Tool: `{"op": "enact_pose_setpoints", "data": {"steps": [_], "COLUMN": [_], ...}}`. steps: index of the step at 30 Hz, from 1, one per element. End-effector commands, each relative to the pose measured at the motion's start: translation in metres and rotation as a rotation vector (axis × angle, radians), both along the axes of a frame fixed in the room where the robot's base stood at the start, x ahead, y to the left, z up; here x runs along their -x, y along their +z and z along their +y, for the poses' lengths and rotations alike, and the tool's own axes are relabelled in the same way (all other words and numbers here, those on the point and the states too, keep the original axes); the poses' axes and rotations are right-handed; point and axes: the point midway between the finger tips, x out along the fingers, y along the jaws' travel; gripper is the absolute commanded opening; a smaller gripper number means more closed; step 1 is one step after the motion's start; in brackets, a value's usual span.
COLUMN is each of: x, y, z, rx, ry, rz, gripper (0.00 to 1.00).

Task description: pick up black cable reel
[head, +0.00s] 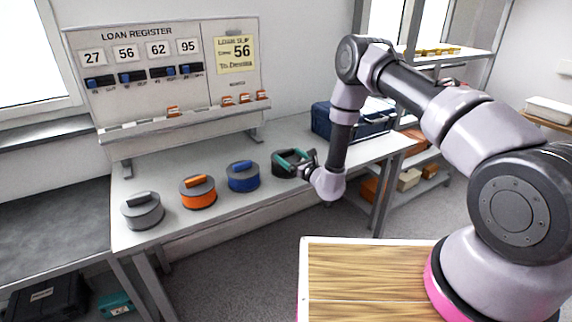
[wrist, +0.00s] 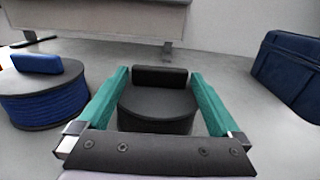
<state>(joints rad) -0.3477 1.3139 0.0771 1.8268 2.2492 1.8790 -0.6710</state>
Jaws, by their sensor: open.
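The black cable reel (wrist: 158,105) is a dark round drum with a black bar handle (wrist: 160,77) on top. In the wrist view it sits between the two teal fingers of my gripper (wrist: 160,92), which are open with a finger on each side of it. I cannot tell whether either finger touches it. In the head view the black reel (head: 287,168) stands at the right of a row of reels on the table, partly hidden by my gripper (head: 296,160).
A blue reel (head: 243,177), an orange reel (head: 198,192) and a grey reel (head: 143,210) stand to the left on the white table (head: 232,208). A dark blue case (head: 350,120) is at the right. The loan register board (head: 160,70) stands behind.

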Motion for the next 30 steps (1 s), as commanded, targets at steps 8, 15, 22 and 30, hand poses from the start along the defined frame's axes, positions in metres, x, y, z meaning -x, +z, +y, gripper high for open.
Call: {"op": "enact_pose_setpoints", "data": {"steps": [8, 15, 22, 30], "x": [-0.020, -0.019, -0.020, -0.020], "y": [0.000, 0.000, 0.001, 0.004], "z": [0.015, 0.015, 0.015, 0.015], "rx": [0.000, 0.000, -0.001, -0.001], "ry": [0.001, 0.001, 0.000, 0.000], "rz": [0.000, 0.000, -0.002, -0.002], "gripper": [1.00, 0.77, 0.00, 0.00]}}
